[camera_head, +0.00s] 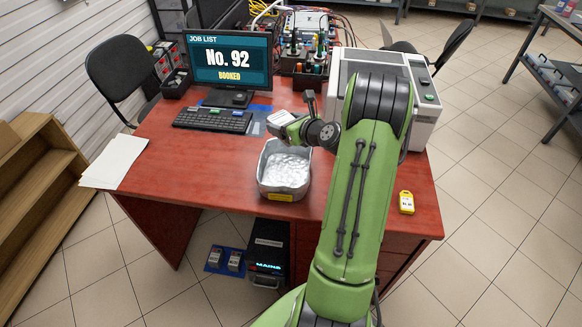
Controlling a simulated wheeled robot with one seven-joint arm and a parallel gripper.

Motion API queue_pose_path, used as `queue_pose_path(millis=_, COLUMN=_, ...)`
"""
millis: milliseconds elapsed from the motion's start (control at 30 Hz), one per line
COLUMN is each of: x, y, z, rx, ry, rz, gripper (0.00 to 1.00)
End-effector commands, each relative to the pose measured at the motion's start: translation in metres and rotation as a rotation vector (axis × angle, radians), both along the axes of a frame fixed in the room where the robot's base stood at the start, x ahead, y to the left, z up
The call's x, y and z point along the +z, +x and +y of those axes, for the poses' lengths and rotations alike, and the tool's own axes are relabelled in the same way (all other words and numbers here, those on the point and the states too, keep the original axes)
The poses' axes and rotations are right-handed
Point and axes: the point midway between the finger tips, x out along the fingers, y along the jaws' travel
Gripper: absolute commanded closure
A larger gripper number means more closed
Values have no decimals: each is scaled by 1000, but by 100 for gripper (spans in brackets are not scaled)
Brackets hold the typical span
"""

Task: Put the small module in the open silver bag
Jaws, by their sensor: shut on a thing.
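The open silver bag (285,183) stands on the red desk, its mouth facing up, with a shiny, crinkled inside and a yellow label low on its front. My gripper (284,127) is above and just behind the bag's far rim, pointing left. It is shut on a small pale block, which I take to be the small module (280,117). The block is clear of the bag, and the jaws partly hide it. The fingertips are too small to make out in detail.
A monitor (230,62) and keyboard (213,120) stand behind the bag to the left. A grey machine (424,95) is at the right, behind my arm. A yellow tag (406,202) lies at the right edge. Papers (114,160) lie at the left. The desk left of the bag is clear.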

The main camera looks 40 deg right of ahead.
Motion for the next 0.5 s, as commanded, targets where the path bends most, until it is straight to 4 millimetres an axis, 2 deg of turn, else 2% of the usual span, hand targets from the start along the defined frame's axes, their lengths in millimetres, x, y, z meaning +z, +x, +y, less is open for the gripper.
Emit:
queue_pose_path(millis=33, x=-19, y=0, z=1, rx=0, ry=5, rz=2, gripper=72)
queue_pose_path(millis=100, x=-34, y=0, z=1, rx=0, ry=5, rz=1, gripper=72)
queue_pose_path(millis=267, x=-53, y=0, z=0, rx=0, ry=2, rz=0, gripper=72)
queue_pose_path(millis=400, x=-78, y=0, z=0, rx=0, ry=2, rz=-1, gripper=72)
queue_pose_path(millis=500, x=-84, y=1, z=0, rx=0, ry=1, rz=-1, gripper=72)
